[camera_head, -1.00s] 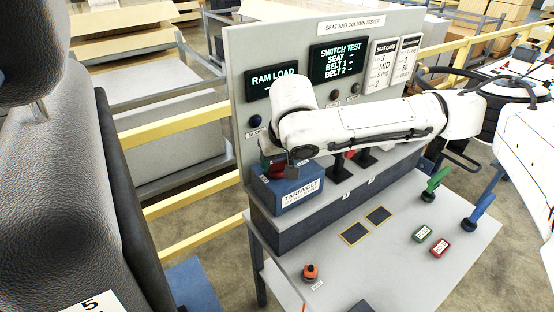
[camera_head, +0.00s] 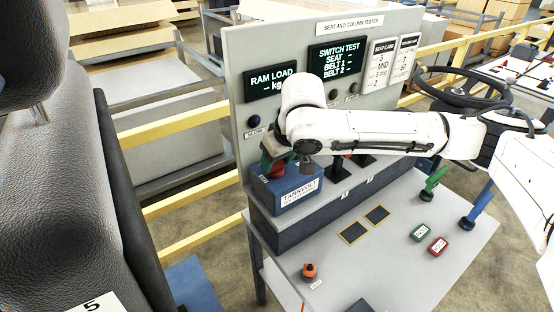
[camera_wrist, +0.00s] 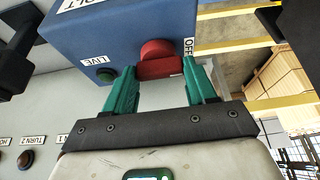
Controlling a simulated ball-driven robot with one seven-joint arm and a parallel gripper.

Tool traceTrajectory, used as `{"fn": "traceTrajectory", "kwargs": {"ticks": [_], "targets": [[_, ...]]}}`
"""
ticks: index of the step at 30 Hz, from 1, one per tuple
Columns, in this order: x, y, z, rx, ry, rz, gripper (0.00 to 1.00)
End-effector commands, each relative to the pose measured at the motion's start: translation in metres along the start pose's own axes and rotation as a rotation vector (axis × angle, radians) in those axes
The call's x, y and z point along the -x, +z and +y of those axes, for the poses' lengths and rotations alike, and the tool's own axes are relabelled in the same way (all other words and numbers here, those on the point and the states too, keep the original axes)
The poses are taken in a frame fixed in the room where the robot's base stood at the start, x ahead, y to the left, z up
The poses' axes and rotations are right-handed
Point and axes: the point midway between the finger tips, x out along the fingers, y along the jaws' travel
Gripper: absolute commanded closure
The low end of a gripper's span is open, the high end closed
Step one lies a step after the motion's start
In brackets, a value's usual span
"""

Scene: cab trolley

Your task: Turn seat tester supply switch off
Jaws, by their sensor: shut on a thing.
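The seat tester supply box is a blue box marked TARNVOLT (camera_head: 298,192), standing on the tester bench. It fills the top of the wrist view (camera_wrist: 105,35). Its red rotary switch (camera_wrist: 158,62) is on the face toward my gripper, beside an OFF label (camera_wrist: 190,47). A green lamp (camera_wrist: 105,74) with a LIVE label is on the same face. My gripper (camera_wrist: 160,76) has its green fingers on either side of the red switch handle and is shut on it. In the head view my gripper (camera_head: 272,162) partly hides the switch.
The panel behind carries a RAM LOAD display (camera_head: 271,80) and a SWITCH TEST display (camera_head: 337,60). The bench top (camera_head: 390,255) holds green and red buttons, levers and an orange-topped knob (camera_head: 309,271). A black seat (camera_head: 75,180) stands close at left.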

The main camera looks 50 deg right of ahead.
Motion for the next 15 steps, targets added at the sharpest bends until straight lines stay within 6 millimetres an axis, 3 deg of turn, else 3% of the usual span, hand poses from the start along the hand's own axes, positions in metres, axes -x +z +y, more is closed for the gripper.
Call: {"fn": "traceTrajectory", "kwargs": {"ticks": [9, 15], "targets": [[0.0003, -0.0002, 0.0003, 0.001, 0.001, 0.001, 0.19], [0.0004, 0.0, 0.0001, 0.0, 0.001, 0.0, 0.19]]}}
